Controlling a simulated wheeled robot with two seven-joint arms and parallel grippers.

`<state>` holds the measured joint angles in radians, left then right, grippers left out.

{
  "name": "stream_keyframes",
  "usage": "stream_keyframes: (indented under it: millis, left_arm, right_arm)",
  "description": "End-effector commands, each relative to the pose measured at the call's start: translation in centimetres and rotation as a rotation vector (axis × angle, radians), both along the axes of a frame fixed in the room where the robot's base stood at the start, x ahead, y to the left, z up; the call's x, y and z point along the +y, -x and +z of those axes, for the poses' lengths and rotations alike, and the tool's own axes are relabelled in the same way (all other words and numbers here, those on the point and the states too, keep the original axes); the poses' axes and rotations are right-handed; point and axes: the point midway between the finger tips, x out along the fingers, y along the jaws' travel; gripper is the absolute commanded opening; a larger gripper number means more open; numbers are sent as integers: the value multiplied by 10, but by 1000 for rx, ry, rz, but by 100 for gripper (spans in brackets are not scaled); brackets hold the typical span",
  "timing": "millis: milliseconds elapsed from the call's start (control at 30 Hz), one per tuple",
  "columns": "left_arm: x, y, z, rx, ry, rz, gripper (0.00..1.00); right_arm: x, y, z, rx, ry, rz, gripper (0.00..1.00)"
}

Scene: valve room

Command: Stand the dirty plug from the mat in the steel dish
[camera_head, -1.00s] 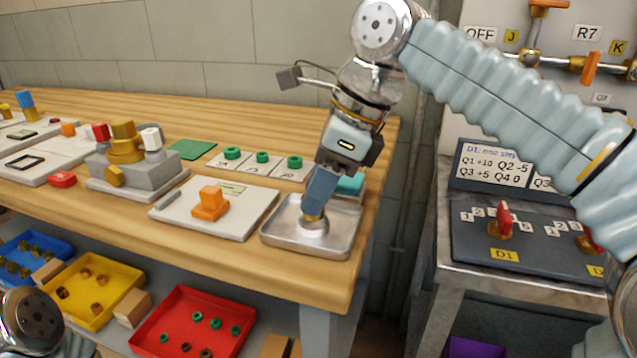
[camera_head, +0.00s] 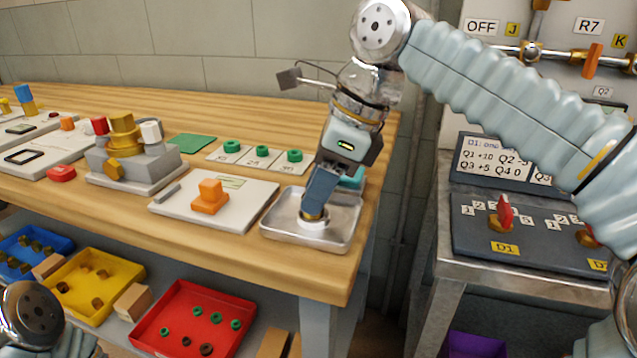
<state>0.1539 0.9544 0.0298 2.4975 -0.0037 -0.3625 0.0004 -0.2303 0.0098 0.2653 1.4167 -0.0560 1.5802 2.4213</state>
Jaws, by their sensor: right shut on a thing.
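The steel dish (camera_head: 338,240) is a shallow metal tray at the right front of the wooden bench. My right gripper (camera_head: 315,208) points down over the dish and is shut on the plug (camera_head: 314,225). The plug shows a pale, wide lower part and a brass-coloured band at the fingertips. It is upright inside the dish, low at its floor; I cannot tell whether it touches. The fingers hide its upper part. A green mat (camera_head: 192,144) lies bare further back on the bench. Only a rounded joint of my left arm shows at lower left; its gripper is out of view.
A white board (camera_head: 243,208) with an orange part (camera_head: 210,197) lies left of the dish. Green rings on cards (camera_head: 262,156) are behind. Red (camera_head: 180,312) and yellow trays sit on the lower shelf.

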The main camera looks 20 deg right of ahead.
Motion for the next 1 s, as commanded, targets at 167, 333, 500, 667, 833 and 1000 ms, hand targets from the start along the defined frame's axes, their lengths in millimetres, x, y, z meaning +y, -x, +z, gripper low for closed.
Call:
stream_keyframes:
  millis: [167, 333, 500, 667, 833, 1000]
  left_arm:
    - [0, 0, 0, 0, 0, 0, 43]
    - [0, 0, 0, 0, 0, 0, 43]
    - [0, 0, -1, 0, 0, 0, 43]
    - [0, 0, -1, 0, 0, 0, 43]
    - [0, 0, -1, 0, 0, 0, 43]
    - [0, 0, -1, 0, 0, 0, 43]
  right_arm:
    - [0, 0, 0, -1, -1, 0, 0]
    - [0, 0, -1, -1, -1, 0, 0]
    - [0, 0, -4, 0, 0, 0, 0]
    - [0, 0, -7, 0, -1, 0, 0]
    - [0, 0, -8, 0, -1, 0, 0]
    - [0, 0, -8, -1, -1, 0, 0]
